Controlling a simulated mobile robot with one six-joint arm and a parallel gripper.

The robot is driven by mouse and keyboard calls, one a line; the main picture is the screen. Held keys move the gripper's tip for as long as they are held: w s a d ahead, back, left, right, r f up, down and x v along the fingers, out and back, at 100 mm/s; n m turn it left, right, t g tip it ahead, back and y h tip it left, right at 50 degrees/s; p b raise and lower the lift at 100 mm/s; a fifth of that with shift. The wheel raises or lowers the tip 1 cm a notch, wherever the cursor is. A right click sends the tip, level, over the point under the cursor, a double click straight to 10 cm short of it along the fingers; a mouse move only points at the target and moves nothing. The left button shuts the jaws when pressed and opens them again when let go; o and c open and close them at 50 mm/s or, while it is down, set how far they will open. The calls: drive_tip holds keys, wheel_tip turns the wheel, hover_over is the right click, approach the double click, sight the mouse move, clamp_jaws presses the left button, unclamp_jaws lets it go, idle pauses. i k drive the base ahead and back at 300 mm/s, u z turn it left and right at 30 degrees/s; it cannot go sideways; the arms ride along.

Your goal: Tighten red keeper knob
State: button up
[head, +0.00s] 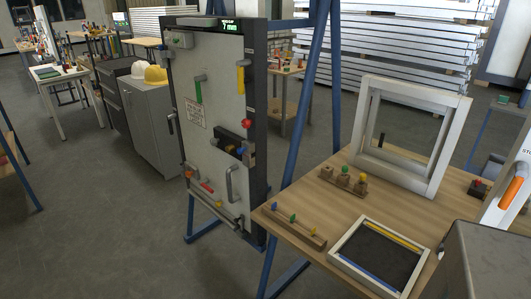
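A grey upright door panel (213,115) stands in a dark and blue frame left of the workbench. A red knob (246,124) sticks out near the panel's right edge, above a dark block (230,141). I take it to be the red keeper knob; how tight it is cannot be told. A blue knob (241,150) sits just below it. A small red piece (207,187) is low on the panel. My gripper is not in view.
A wooden workbench (316,205) at right holds a white window frame (365,130), a dark-bottomed tray (345,269), knob blocks and a red button box (478,187). Grey cabinets (150,125) stand behind left. The floor (110,230) at front left is clear.

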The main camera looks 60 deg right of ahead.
sight(246, 124)
drive_tip(key=u, duration=0.45)
drive_tip(key=k, duration=0.15)
drive_tip(key=z, duration=2.4)
drive_tip(key=k, duration=0.95)
drive_tip(key=u, duration=0.15)
drive_tip(key=i, duration=0.7)
drive_tip(key=z, duration=0.05)
